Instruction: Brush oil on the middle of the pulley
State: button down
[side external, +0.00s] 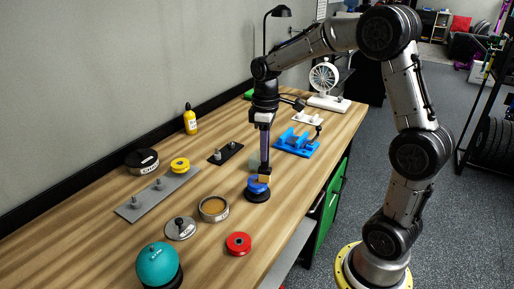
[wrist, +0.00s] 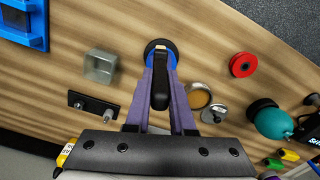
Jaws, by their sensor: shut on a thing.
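My gripper (wrist: 161,80) points down with its purple fingers shut on a brush (wrist: 160,92), which has a black handle and a tan tip. In the side view my gripper (side external: 264,168) is over the blue pulley (side external: 253,185), which sits on a round black base (side external: 258,197). The brush's tan end (side external: 264,179) is at the pulley's top; I cannot tell if it touches. In the wrist view the brush covers the middle of the blue pulley (wrist: 148,52). A round tin (side external: 214,208) with brown-orange contents, perhaps oil, stands nearer the camera.
A red pulley (side external: 238,243), a teal ball (side external: 157,264) and a lidded tin (side external: 180,228) lie toward the front. A yellow pulley (side external: 180,163) sits on a grey pegged plate (side external: 140,206). A grey box (wrist: 99,66) and a blue fixture (side external: 297,144) are close by.

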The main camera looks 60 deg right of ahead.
jog(key=w+a+r, duration=0.2)
jog(key=w+r, duration=0.1)
jog(key=r, duration=0.5)
jog(key=shift+w, duration=0.25)
dwell(0.4)
dwell(0.4)
